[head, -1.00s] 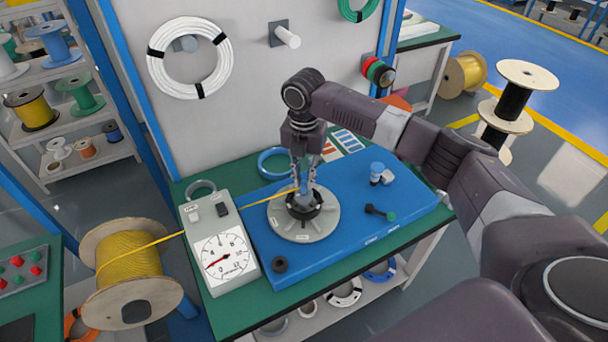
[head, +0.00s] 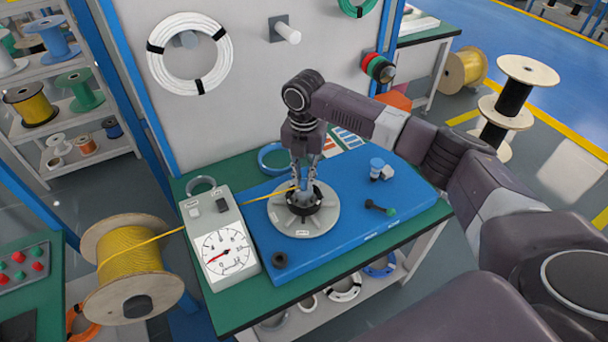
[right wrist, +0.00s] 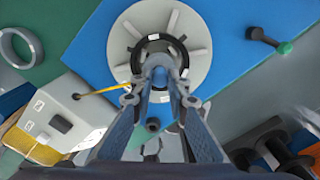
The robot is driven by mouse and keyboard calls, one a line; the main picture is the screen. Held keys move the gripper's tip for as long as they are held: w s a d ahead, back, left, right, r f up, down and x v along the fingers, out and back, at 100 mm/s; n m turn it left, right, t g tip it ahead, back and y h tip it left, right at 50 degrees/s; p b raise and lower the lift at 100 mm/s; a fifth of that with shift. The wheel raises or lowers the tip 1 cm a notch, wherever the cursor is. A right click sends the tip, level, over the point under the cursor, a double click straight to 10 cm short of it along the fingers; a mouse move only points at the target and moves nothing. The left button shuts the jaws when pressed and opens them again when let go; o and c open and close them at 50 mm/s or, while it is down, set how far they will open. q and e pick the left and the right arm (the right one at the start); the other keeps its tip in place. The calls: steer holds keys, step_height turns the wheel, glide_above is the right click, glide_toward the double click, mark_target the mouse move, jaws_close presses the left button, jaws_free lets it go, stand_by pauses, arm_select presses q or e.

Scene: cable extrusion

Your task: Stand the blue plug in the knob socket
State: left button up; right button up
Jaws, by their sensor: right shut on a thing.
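My right gripper (head: 304,184) points down over a round grey disc (head: 325,221) with a black ring (head: 303,207) at its middle, seemingly the knob socket. In the right wrist view, its fingers (right wrist: 159,90) are shut on a blue piece, seemingly the blue plug (right wrist: 158,72). The plug is roughly upright and lines up with the middle of the black ring (right wrist: 183,47). The fingers hide much of it, so I cannot tell whether its lower end is inside the socket or just above. My left gripper is not in view.
The disc lies on a blue board (head: 351,225) on a green table. A yellow cable (head: 262,198) runs from a spool (head: 130,258) past a dial gauge box (head: 222,240) to the disc.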

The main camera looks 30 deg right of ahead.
steer(key=shift+f, duration=0.1)
steer(key=o, duration=0.9)
steer(key=shift+o, duration=0.2)
step_height(320, 180, up, 8)
steer(key=p, duration=0.8)
